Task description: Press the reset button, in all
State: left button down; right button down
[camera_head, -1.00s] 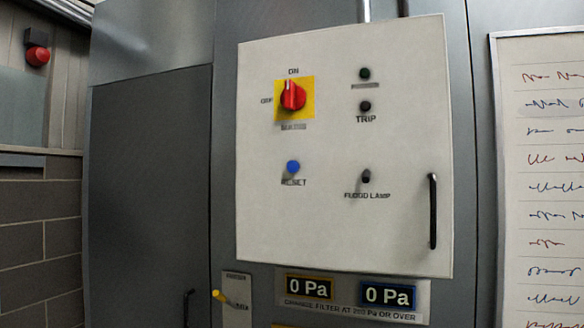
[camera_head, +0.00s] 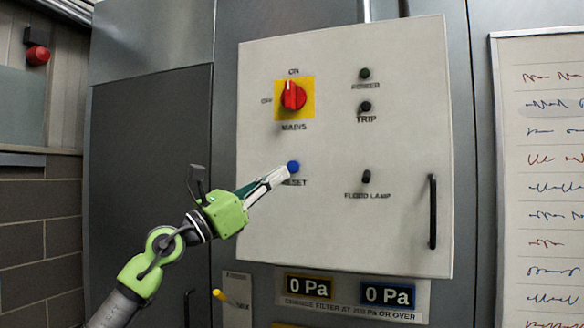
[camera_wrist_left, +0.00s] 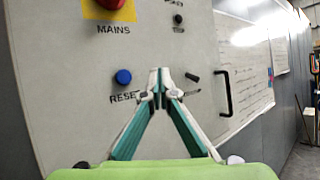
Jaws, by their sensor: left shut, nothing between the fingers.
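The blue reset button (camera_head: 293,167) is on the white control panel (camera_head: 400,220), above the RESET label. It also shows in the left wrist view (camera_wrist_left: 123,76), up and left of the fingertips. My left gripper (camera_head: 284,174) is shut and empty. In the head view its tips overlap the lower left of the button and part of the label. In the left wrist view the shut fingertips (camera_wrist_left: 160,90) appear to the right of the button, with a gap between. I cannot tell whether they touch the panel. My right gripper is not in view.
A red mains switch (camera_head: 292,96) on a yellow plate is above the button. The flood lamp switch (camera_head: 366,177) and a black door handle (camera_head: 433,212) are to the right. Pressure displays (camera_head: 388,295) and a yellow-tipped lever (camera_head: 219,295) are below.

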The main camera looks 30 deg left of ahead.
aim_at(293, 167)
pick_arm(q)
jog(key=shift+s+a+r+m, duration=0.2)
jog(key=shift+s+r+m, duration=0.2)
jog(key=shift+r, duration=0.1)
jog(key=shift+s+a+r+m, duration=0.2)
jog(key=shift+s+r+m, duration=0.15)
jog(key=shift+r, duration=0.15)
jog(key=w+a+p, duration=0.2)
jog(key=w+p, duration=0.1)
jog(key=w, duration=0.5)
jog(key=shift+w, duration=0.3)
dwell(0.8)
jog(key=shift+w+a+p, duration=0.1)
jog(key=shift+w+p, duration=0.2)
jog(key=shift+w, duration=0.1)
